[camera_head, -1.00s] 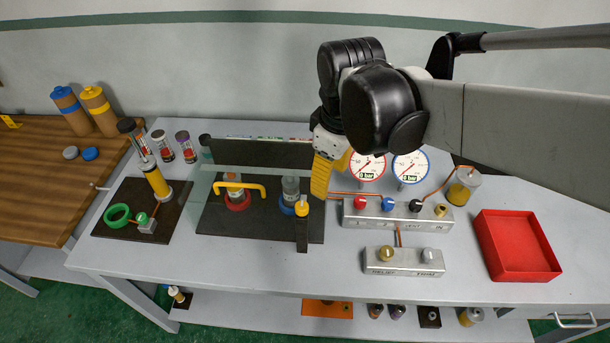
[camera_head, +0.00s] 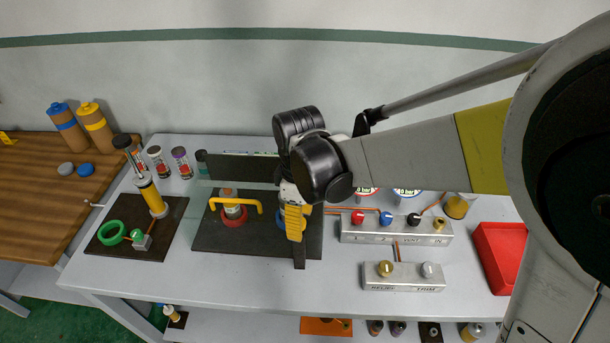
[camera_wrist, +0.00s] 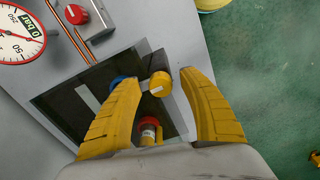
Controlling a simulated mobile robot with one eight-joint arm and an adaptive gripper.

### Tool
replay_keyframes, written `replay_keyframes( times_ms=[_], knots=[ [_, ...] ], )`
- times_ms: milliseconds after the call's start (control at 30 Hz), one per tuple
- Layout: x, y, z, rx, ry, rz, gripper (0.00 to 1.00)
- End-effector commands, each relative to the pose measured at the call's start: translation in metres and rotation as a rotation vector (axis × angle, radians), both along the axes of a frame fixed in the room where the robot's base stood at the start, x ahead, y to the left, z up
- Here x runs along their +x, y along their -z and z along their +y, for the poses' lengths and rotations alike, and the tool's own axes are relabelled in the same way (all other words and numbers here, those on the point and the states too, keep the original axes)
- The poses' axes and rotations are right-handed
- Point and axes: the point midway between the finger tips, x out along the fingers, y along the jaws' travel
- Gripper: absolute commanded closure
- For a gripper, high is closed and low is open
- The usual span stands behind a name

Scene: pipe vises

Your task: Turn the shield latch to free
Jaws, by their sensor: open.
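The shield latch is a yellow knob (camera_wrist: 161,84) on a dark post (camera_head: 299,254) at the front right of the black vise base (camera_head: 215,237). In the wrist view the knob lies between the spread yellow fingers of my gripper (camera_wrist: 172,92), with a gap visible on the right. In the head view my gripper (camera_head: 294,228) hangs over the post and hides the knob. The shield's yellow handle (camera_head: 236,203) is to the left. A red ring (camera_head: 234,219) shows under it, and a blue ring (camera_wrist: 117,81) is partly hidden by a finger.
To the right are a metal valve block (camera_head: 380,230) with coloured knobs, a smaller block (camera_head: 403,277) and a red tray (camera_head: 497,258). Gauges stand behind, partly hidden by my arm. A hand pump board (camera_head: 136,232) is at the left. Bare table lies in front.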

Motion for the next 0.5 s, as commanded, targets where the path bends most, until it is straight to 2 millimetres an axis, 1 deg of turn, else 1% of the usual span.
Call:
replay_keyframes(
  times_ms=[67, 300, 367, 400, 467, 500],
  knots=[
    [0.0001, 0.0029, 0.0000, 0.000, 0.000, 0.000, 0.50],
    [0.0001, 0.0028, 0.0000, 0.000, 0.000, 0.000, 0.50],
    [0.0001, 0.0027, 0.0000, 0.000, 0.000, 0.000, 0.67],
    [0.0001, 0.0027, 0.0000, 0.000, 0.000, 0.000, 0.79],
    [0.0001, 0.0027, 0.0000, 0.000, 0.000, 0.000, 0.98],
    [0.0000, 0.0027, 0.0000, 0.000, 0.000, 0.000, 1.00]
  ],
)
